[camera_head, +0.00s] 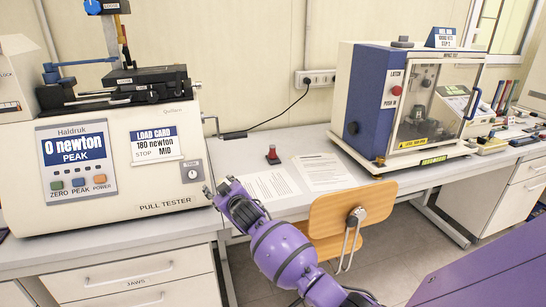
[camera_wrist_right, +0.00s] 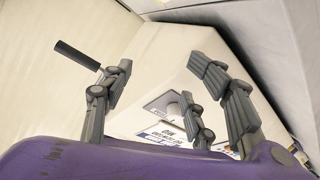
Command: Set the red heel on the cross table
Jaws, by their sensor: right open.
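A small red piece with a dark base, which looks like the red heel (camera_head: 272,154), stands upright on the bench behind the papers. The black cross table (camera_head: 150,76) sits on top of the white pull tester at the left; I see nothing red on it. My right gripper (camera_head: 219,187) is at the bench's front edge, just right of the pull tester and nearer to me than the red piece. In the right wrist view the right gripper (camera_wrist_right: 165,95) has its fingers spread, with nothing between them. My left gripper is not in view.
The pull tester (camera_head: 165,197) has a crank handle (camera_head: 233,135) sticking out to the right. Two paper sheets (camera_head: 325,172) lie mid-bench. A wooden chair back (camera_head: 325,222) stands in front. A blue and white test cabinet (camera_head: 372,105) stands to the right.

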